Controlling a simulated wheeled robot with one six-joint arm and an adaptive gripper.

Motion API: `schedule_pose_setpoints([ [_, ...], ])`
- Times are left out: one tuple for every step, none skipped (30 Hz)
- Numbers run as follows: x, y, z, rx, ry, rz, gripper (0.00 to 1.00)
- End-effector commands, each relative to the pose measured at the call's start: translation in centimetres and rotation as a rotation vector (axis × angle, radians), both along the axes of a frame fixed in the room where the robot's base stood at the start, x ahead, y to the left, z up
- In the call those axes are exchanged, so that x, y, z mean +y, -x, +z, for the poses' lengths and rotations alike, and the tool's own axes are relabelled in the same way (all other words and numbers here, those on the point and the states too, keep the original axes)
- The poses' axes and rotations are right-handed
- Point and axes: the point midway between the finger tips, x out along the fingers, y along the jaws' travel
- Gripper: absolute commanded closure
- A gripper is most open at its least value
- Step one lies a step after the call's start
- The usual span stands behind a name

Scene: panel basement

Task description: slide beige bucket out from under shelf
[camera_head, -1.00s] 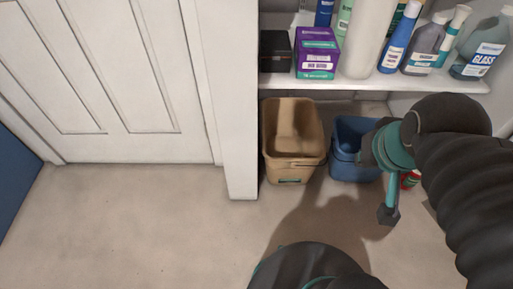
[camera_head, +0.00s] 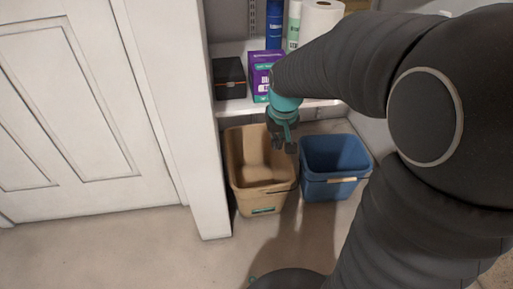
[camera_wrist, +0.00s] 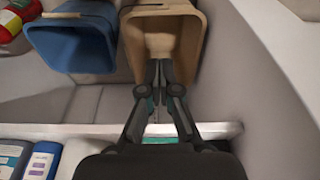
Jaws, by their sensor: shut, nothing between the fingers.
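The beige bucket (camera_head: 258,195) stands on the floor under the shelf (camera_head: 235,106), just right of the white wall end. Its open top faces up and its inside looks empty. My gripper (camera_head: 284,148) points down over the bucket's back right part, in front of the shelf edge. In the wrist view the beige bucket (camera_wrist: 190,45) is at the top middle, and my gripper's fingers (camera_wrist: 160,65) are shut and empty, overlapping its opening. I cannot tell whether the fingertips are inside the bucket or touch it.
A blue bucket (camera_head: 335,180) stands close to the right of the beige one. The shelf holds a black case (camera_head: 229,78), a purple box (camera_head: 262,72) and bottles. A white wall end (camera_head: 190,130) borders the left. The floor (camera_head: 150,255) in front is clear.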

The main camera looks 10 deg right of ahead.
Motion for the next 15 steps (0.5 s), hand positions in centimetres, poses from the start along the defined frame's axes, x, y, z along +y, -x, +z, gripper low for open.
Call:
schedule_pose_setpoints([
  [0.0,-1.3,-2.4,0.027,0.000,-0.001,1.00],
  [-0.1,-2.0,-3.5,0.040,0.000,-0.001,1.00],
  [-0.1,-2.9,-4.9,0.056,0.000,-0.001,1.00],
  [-0.1,-3.6,-6.1,0.068,0.000,-0.002,1.00],
  [-0.1,-4.3,-7.2,0.079,0.000,-0.002,1.00],
  [-0.2,-5.1,-8.8,0.094,0.000,-0.002,1.00],
  [-0.2,-5.7,-10.0,0.106,0.000,-0.002,1.00],
  [-0.2,-6.2,-11.2,0.118,0.000,-0.002,1.00],
  [-0.2,-6.9,-12.7,0.132,0.000,-0.002,1.00],
  [-0.2,-7.3,-13.8,0.142,0.000,-0.003,1.00],
  [-0.2,-7.7,-14.9,0.151,0.000,-0.003,1.00],
  [-0.2,-8.2,-16.2,0.163,0.000,-0.003,1.00],
  [-0.2,-8.5,-17.1,0.171,0.000,-0.003,1.00],
  [-0.2,-8.8,-18.0,0.178,0.000,-0.003,1.00],
  [-0.2,-9.1,-18.9,0.187,0.000,-0.003,1.00],
])
